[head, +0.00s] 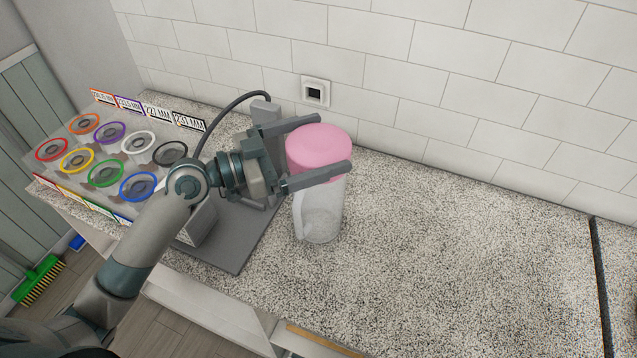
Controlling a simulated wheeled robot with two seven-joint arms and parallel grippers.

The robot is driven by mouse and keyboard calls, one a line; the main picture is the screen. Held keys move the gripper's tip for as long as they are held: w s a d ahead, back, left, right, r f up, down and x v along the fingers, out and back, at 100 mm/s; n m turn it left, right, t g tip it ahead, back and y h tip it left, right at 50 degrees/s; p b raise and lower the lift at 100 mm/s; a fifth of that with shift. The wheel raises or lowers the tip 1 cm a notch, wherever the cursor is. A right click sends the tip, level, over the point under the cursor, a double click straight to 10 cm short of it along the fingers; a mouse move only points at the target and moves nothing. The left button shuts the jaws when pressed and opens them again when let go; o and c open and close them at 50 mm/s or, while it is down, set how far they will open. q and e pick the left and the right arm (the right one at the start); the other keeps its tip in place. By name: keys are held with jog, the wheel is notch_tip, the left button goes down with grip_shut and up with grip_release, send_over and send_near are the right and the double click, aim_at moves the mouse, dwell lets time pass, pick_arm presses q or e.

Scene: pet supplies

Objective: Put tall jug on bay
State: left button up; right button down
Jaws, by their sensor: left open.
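The tall jug (322,216) has a pink lid and a clear body with a pale handle on its left. It stands upright on the speckled counter, just right of a dark grey mat. My left gripper (335,143) is open, with one finger on the far side of the lid and one on the near side. I cannot tell whether the fingers touch it. A rack of bays (104,174) with coloured rings stands at the left, with millimetre labels (157,112) along its back. Which bay is meant is not shown. My right gripper is not in view.
The dark grey mat (232,254) carries a grey device (266,111) with a cable, partly hidden by my left arm. The counter (450,250) is clear right of the jug, up to a dark strip (602,285). A tiled wall with a socket (315,92) stands behind.

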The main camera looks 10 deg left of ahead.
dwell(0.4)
pick_arm(q)
jog(key=c, duration=1.5)
jog(key=shift+c, duration=0.2)
jog(key=shift+r, duration=0.2)
jog(key=shift+r+b, duration=0.65)
jog(key=shift+r, duration=1.1)
jog(key=s+d+r+p, duration=0.1)
jog(key=s+d+r, duration=0.5)
jog(key=d, duration=0.4)
jog(key=shift+r, duration=0.6)
